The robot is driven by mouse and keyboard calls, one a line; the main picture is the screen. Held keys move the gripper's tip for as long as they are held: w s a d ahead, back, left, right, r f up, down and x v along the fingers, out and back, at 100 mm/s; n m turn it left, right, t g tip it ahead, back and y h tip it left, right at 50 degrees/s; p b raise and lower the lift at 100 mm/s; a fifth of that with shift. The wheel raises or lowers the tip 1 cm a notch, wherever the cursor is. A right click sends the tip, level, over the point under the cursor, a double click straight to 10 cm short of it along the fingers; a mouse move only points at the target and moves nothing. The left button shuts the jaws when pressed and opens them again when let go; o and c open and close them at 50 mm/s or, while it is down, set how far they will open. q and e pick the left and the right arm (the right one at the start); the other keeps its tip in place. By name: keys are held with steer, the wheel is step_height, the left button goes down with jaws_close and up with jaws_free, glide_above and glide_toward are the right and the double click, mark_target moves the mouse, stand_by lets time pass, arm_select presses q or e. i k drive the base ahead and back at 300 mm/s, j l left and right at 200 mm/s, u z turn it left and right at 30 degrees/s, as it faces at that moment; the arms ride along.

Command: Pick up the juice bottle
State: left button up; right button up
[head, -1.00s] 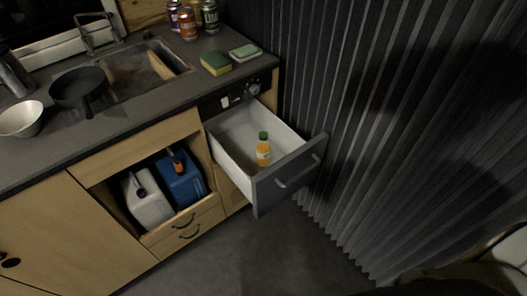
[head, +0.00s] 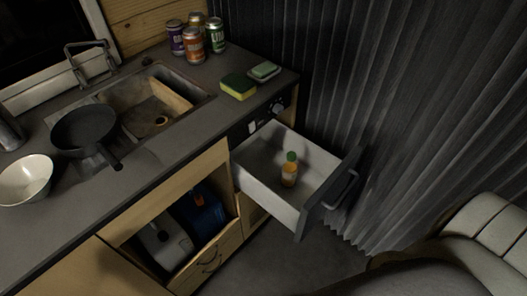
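The juice bottle (head: 289,174) is small and orange with a green cap. It stands upright inside the open drawer (head: 274,202), which is pulled out from the right end of the counter. The drawer has pale inner walls and a dark front with a handle. Nothing else shows in the drawer. Neither of my grippers is in the head view.
The counter (head: 186,150) holds a sink with a dark pan (head: 84,131), a white bowl (head: 25,179), sponges (head: 238,87) and several cans (head: 194,47). Two jerrycans (head: 163,243) sit in an open cubby below. A pleated curtain (head: 400,90) hangs behind the drawer; a seat (head: 486,236) is at lower right.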

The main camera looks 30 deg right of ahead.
mark_target(289, 170)
steer(key=i+j+z, duration=0.1)
steer(key=z, duration=0.25)
steer(key=i+j+z, duration=0.1)
steer(key=j+z, duration=0.45)
steer(key=z, duration=0.2)
